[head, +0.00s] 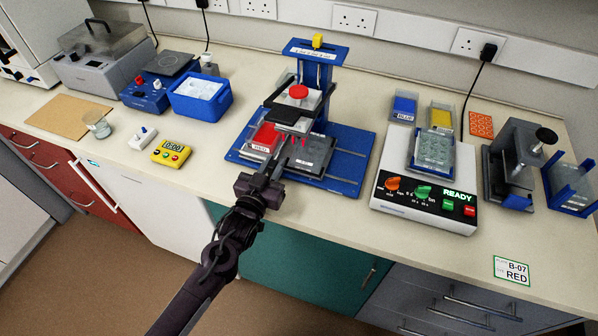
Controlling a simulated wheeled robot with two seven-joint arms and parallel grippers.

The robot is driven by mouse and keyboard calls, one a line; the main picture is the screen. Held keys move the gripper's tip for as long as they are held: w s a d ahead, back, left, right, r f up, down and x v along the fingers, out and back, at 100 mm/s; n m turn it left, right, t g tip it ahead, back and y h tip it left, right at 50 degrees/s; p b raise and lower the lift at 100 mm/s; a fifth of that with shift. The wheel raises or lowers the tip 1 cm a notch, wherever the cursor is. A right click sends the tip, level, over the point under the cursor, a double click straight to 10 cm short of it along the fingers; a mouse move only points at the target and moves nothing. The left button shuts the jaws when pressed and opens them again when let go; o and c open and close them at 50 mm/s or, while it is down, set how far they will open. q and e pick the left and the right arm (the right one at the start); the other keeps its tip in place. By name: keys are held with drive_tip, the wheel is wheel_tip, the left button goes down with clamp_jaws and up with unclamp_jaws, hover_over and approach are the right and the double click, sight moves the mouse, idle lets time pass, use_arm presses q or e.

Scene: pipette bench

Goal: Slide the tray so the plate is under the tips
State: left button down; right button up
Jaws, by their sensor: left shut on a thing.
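The blue pipetting stand (318,75) stands mid-bench with a yellow block on top and a head with a red knob (298,91). Below the head, on the stand's blue base (347,172), sit a red-topped labelled box (264,138) at left and a grey labelled plate (315,150) at right. My left gripper (275,168) is at the front of these two, shut on a small part at the tray's front edge, which the fingers mostly hide. My right gripper is not in view.
A white READY device (424,193) with a clear plate on top stands right of the stand. A blue tub (201,95) and a yellow timer (171,152) are at left. A grey press (517,160) is far right. The front bench strip is mostly clear.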

use_arm(q)
drive_tip(key=a, duration=0.2)
drive_tip(key=w+a, duration=0.1)
drive_tip(key=shift+w+a, duration=0.1)
drive_tip(key=shift+a, duration=0.3)
drive_tip(key=shift+d, duration=0.1)
drive_tip(key=c, duration=1.3)
unclamp_jaws()
drive_tip(key=shift+a, duration=0.2)
drive_tip(key=shift+s+f, duration=0.1)
drive_tip(key=shift+s, duration=0.25)
drive_tip(key=b+v, duration=0.2)
drive_tip(key=v, duration=0.5)
drive_tip(key=shift+a, duration=0.1)
